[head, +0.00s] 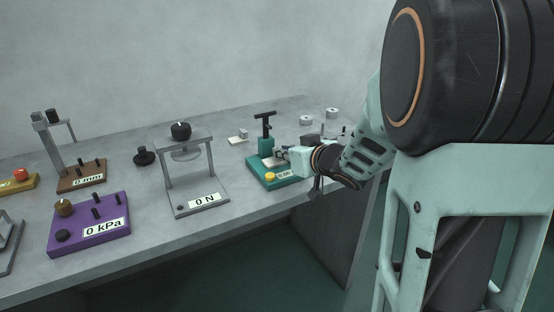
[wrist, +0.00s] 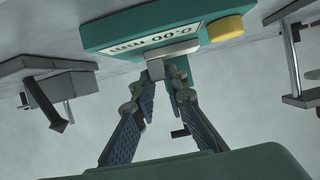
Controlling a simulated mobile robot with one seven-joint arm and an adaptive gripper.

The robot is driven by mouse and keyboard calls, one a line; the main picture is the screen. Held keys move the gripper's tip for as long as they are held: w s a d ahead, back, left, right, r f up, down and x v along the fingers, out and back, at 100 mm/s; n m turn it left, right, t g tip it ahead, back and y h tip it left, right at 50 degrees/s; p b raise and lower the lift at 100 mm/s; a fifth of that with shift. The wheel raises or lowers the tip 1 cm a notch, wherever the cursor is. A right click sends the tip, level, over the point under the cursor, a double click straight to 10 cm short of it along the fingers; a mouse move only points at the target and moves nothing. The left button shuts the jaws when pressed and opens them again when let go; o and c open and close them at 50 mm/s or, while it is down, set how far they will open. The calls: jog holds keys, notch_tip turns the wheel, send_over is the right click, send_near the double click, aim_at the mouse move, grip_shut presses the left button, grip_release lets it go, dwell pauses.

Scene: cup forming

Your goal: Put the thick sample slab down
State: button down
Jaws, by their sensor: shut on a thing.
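My gripper (head: 283,156) is at the teal thickness gauge (head: 257,174), right of the table's middle. In the wrist view, my gripper (wrist: 166,78) has its fingertips closed on a small grey block, the thick sample slab (wrist: 155,70), just beside the gauge (wrist: 120,30). The gauge appears upside down there, with a yellow button and a display reading 0.00 mm. The slab is small and partly hidden by the fingers. I cannot tell whether it touches the gauge.
A force stand (head: 182,205) reading 0 N is left of the gauge. A purple 0 kPa box (head: 72,240) and a brown 0 mm stand (head: 70,183) are farther left. A white plate (head: 233,141) with a small block lies behind. Pale round pieces (head: 306,120) sit at the back right.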

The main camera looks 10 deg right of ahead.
jog(key=shift+r, duration=0.1)
jog(key=shift+r+p, duration=0.7)
jog(key=shift+p, duration=0.1)
jog(key=r+p, duration=0.3)
jog(key=shift+s+d, duration=0.1)
jog(key=shift+s, duration=0.2)
jog(key=w+r+p+v, duration=0.1)
jog(key=r+p+v, duration=0.1)
jog(key=p+v, duration=0.6)
jog(key=shift+r+p+v, duration=0.25)
jog(key=shift+p+v, duration=0.05)
jog(key=shift+v, duration=3.45)
